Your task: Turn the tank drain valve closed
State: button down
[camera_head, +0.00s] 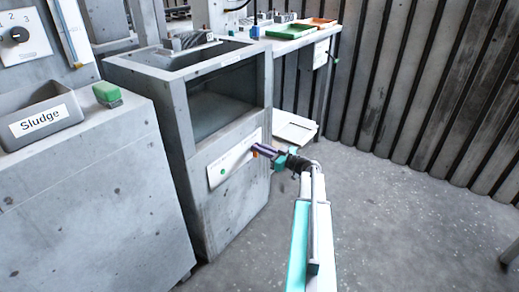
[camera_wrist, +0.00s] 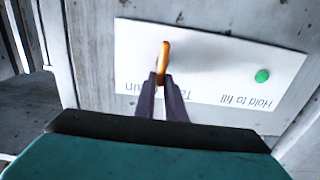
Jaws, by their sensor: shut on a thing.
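The tank drain valve has an orange handle (camera_wrist: 163,58) that stands out from a white label plate (camera_wrist: 215,62) on the tank front. In the wrist view the plate's lettering is upside down, and part of it is hidden by my gripper. My gripper (camera_wrist: 162,82) is shut on the lower end of the orange handle. In the head view my gripper (camera_head: 256,150) reaches the plate (camera_head: 222,168) from the right, and only a bit of orange shows at its tips. A green button (camera_wrist: 262,76) sits on the same plate, beside "Hold to fill".
The concrete tank (camera_head: 185,135) has an open top and a dark window. A concrete block (camera_head: 95,190) with a "Sludge" bin (camera_head: 40,120) and a green sponge-like block (camera_head: 107,94) stands left. A bench with a green tray (camera_head: 289,32) is behind.

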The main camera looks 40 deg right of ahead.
jog(key=shift+d+m, duration=0.1)
jog(key=shift+m, duration=0.4)
jog(key=shift+w+d+f+m+p, duration=0.1)
jog(key=shift+d+f+m+p, duration=0.45)
jog(key=shift+m, duration=2.3)
jog(key=shift+w+d+f+m+p, duration=0.15)
jog(key=shift+f+m+p, duration=0.35)
jog(key=shift+m, duration=2.3)
jog(key=shift+d+f+m+p, duration=0.4)
jog(key=shift+m+p, duration=0.3)
jog(key=shift+m, duration=2.15)
jog(key=c, duration=1.8)
grip_release()
jog(key=shift+r, duration=0.1)
jog(key=shift+s, duration=0.1)
